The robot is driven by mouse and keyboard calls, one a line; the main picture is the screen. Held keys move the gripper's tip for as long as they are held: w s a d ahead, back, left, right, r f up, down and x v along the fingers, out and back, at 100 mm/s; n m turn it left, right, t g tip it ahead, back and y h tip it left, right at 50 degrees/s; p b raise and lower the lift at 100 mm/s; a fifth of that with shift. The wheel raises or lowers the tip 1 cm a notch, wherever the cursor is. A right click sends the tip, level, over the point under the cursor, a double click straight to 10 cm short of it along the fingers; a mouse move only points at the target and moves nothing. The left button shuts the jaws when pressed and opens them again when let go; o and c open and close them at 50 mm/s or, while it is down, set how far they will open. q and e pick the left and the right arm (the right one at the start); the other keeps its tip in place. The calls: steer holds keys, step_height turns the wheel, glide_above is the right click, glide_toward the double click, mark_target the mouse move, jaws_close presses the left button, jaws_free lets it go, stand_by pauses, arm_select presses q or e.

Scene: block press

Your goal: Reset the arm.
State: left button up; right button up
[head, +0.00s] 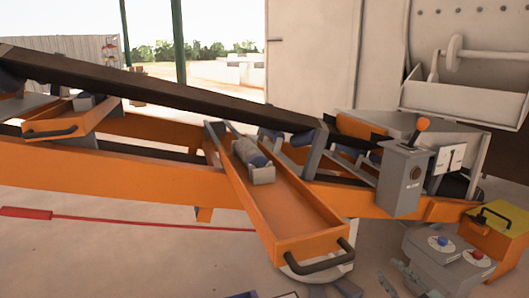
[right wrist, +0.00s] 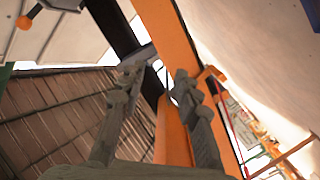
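My right gripper (head: 374,278) shows only in part at the bottom right of the head view, low in front of the machine. In the right wrist view its two grey fingers (right wrist: 160,78) are apart with nothing between them; an orange beam and a dark belt lie beyond. A lever with an orange knob (head: 423,124) stands on a grey control box (head: 402,182). An orange knob on a dark stick (right wrist: 24,22) also shows at the upper left of the right wrist view, away from the fingers. My left gripper is not in view.
A sloping dark conveyor belt (head: 180,98) runs over an orange frame (head: 120,178). A long orange tray (head: 285,205) with a black handle juts forward. A grey box with blue and red buttons (head: 450,262) and a yellow box (head: 495,232) stand at the lower right.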

steer(key=s+f+m+g+h, duration=0.45)
steer(key=s+f, duration=0.25)
steer(key=f, duration=0.5)
steer(key=s+a+f+m+g, duration=0.1)
steer(key=s+a+f+g, duration=0.1)
steer(key=s+f+g, duration=0.2)
steer(key=s+a+f+m+g, duration=0.2)
steer(key=s+f+g, duration=0.3)
steer(key=s+f, duration=0.5)
steer(key=s+a, duration=0.1)
steer(key=s, duration=0.8)
steer(key=shift+a, duration=0.2)
steer(key=shift+f+h, duration=0.1)
steer(key=shift+h, duration=0.15)
